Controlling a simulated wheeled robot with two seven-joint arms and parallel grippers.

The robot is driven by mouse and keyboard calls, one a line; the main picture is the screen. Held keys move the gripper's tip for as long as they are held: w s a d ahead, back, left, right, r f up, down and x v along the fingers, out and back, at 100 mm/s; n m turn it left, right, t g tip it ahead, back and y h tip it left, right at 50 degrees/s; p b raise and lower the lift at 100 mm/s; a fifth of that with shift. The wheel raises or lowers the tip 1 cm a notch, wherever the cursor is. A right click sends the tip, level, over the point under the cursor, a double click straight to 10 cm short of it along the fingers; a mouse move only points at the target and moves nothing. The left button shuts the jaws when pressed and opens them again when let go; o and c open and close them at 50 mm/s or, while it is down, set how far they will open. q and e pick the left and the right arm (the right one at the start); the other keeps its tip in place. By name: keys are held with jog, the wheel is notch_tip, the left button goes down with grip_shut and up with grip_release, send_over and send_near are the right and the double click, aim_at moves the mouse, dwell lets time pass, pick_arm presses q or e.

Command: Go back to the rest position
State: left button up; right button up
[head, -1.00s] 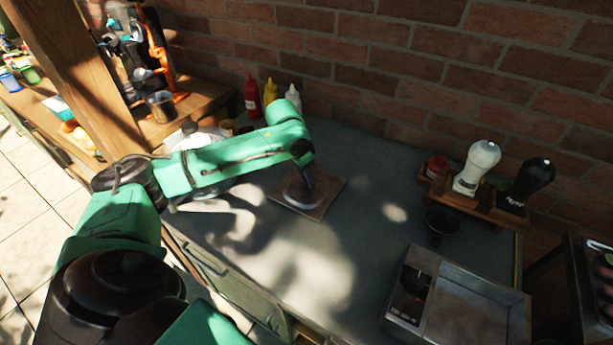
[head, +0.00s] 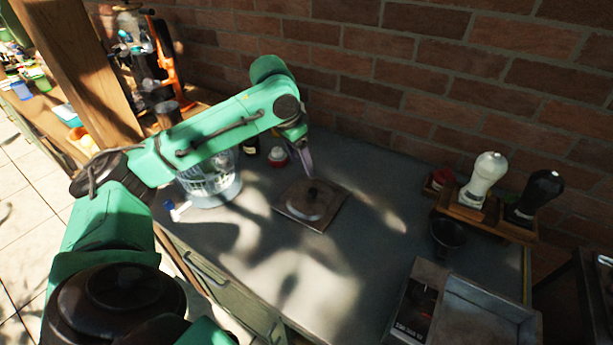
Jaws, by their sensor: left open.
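My left arm reaches in from the left over the grey counter (head: 270,255). My left gripper (head: 308,172) points down at the arm's far end, open and with nothing seen in it. It hangs above and just behind a square board (head: 335,210). A round lid with a dark knob (head: 312,201) lies on that board, apart from the gripper. My right gripper is not in view.
A small red-and-white jar (head: 278,157) is behind the board. A wooden rack (head: 470,211) holds a white mill (head: 485,180) and a black mill (head: 535,195). A metal scale-like box (head: 465,310) sits front right. A brick wall closes the back.

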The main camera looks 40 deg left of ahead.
pick_arm(q)
jog(key=shift+r, duration=0.35)
